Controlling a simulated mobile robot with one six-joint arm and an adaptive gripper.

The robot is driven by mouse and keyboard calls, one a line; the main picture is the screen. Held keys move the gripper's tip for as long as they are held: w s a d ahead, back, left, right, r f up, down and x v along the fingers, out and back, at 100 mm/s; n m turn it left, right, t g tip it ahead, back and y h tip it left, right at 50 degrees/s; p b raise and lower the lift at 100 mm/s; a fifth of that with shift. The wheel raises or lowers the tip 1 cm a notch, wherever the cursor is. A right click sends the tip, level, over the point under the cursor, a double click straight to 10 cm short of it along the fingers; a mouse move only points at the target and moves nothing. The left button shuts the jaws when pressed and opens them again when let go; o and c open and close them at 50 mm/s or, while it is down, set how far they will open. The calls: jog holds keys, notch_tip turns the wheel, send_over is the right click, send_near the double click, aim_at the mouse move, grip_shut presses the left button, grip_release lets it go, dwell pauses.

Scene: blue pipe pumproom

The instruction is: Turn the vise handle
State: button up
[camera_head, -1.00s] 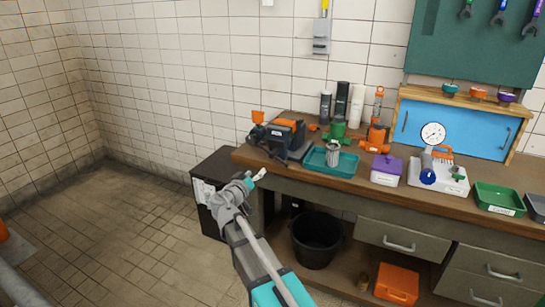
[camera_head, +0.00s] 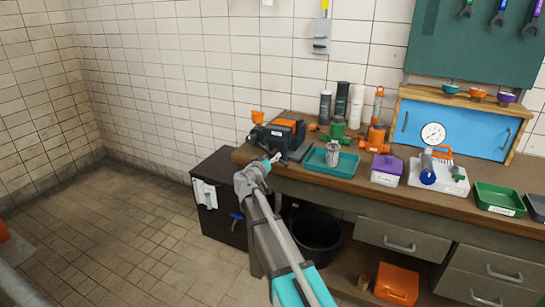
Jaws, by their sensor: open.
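The vise (camera_head: 283,136), dark grey with an orange top, sits on the left end of the wooden workbench (camera_head: 330,183). An orange piece (camera_head: 257,117) shows at its left. The vise handle is too small to make out clearly. My gripper (camera_head: 275,159) is just in front of and below the vise, close to the bench's front edge. It appears small and partly turned away; its jaws are open and nothing shows in them. I cannot tell whether it touches the vise.
A teal tray (camera_head: 345,168) with a metal cup (camera_head: 332,153) lies right of the vise. Bottles and green and orange fittings stand behind. A dark cabinet (camera_head: 217,190) is below left, and a black bucket (camera_head: 316,238) is under the bench.

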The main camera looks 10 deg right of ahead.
jog(key=shift+w+d, duration=0.45)
jog(key=shift+w, duration=0.15)
grip_shut()
